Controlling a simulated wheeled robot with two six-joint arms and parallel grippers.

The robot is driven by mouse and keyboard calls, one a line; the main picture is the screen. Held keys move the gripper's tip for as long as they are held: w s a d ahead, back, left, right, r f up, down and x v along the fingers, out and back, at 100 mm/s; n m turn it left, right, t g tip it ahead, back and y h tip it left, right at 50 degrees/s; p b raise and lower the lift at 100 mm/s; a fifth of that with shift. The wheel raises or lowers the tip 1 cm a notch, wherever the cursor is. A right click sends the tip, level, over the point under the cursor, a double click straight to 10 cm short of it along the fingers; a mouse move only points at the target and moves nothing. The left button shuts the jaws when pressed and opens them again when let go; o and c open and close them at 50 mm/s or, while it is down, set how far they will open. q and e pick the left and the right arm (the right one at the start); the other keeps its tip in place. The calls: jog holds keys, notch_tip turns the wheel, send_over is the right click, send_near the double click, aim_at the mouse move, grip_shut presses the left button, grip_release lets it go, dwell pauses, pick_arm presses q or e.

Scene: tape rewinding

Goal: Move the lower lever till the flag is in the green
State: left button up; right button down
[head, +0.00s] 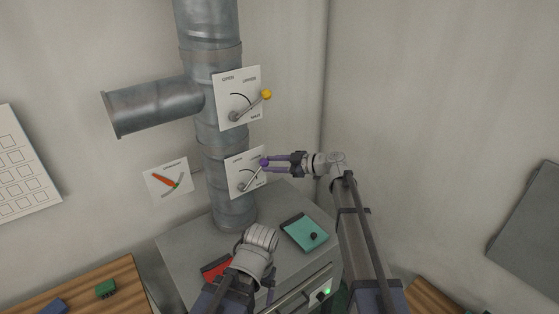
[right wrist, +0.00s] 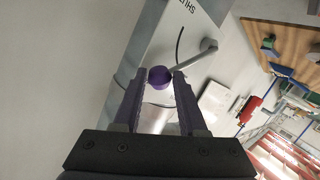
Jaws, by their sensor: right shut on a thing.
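The lower lever (head: 252,178) is a grey arm with a purple knob, on a white plate (head: 234,163) on the grey pipe. It slants up to the right. My right gripper (head: 266,163) is shut on the purple knob, which also shows between its fingertips in the right wrist view (right wrist: 160,77). The flag (head: 164,181) is an orange-red pointer on a white indicator plate (head: 155,176) on the wall, left of the pipe. A small green spot shows near its lower right end; its exact reading is too small to tell. My left arm is at bottom centre, its fingers mostly hidden.
The upper lever (head: 251,105) with a yellow knob sits higher on the pipe. A grey cabinet (head: 183,237) stands below, with a teal item (head: 303,232) and a red item (head: 213,270) on top. A wooden table (head: 75,290) stands at left.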

jog(key=shift+w+r, duration=0.1)
jog(key=shift+w, duration=0.1)
jog(key=c, duration=0.9)
grip_release()
jog(key=o, duration=0.4)
jog(key=shift+w+a, duration=0.1)
